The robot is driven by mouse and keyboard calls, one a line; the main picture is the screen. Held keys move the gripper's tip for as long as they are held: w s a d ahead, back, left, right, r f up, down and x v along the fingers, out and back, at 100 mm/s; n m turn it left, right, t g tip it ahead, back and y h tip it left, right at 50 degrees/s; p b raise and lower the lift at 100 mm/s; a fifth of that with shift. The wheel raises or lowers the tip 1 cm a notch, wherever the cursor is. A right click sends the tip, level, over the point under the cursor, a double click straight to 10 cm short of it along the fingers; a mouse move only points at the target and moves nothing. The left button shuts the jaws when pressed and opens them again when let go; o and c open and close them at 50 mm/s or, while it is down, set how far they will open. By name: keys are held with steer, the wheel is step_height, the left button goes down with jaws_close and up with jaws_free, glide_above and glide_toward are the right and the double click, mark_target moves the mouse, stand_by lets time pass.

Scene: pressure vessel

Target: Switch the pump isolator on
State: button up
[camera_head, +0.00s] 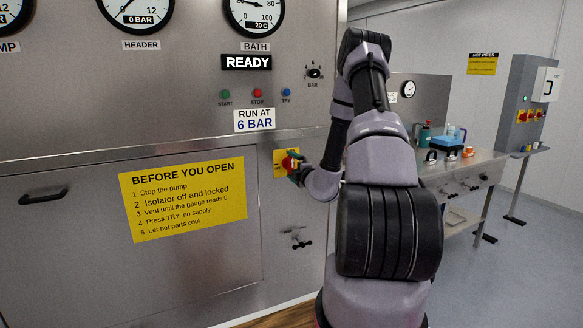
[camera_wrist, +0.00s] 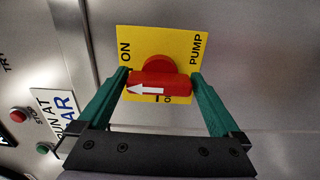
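The pump isolator is a red rotary handle (camera_wrist: 180,86) on a yellow plate (camera_wrist: 185,45); the plate also shows in the head view (camera_head: 279,157). In the wrist view the handle's white arrow points left, toward the plate edge marked ON. PUMP is printed at the opposite edge, and a partly hidden label starting with O lies below the handle. My gripper (camera_wrist: 160,78) has its green fingers spread wide, one near each end of the red bar. I cannot tell whether they touch it. In the head view my gripper (camera_head: 297,170) partly covers the handle.
Above are START (camera_head: 225,94), STOP (camera_head: 257,93) and TRY (camera_head: 286,92) buttons and a lit READY sign (camera_head: 246,62). A valve handle (camera_head: 300,239) sticks out below the isolator. A steel bench (camera_head: 470,170) with items stands at right; floor beyond it is clear.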

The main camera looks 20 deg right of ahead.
steer(key=s, duration=1)
steer(key=shift+s+d, duration=0.15)
steer(key=shift+s, duration=0.25)
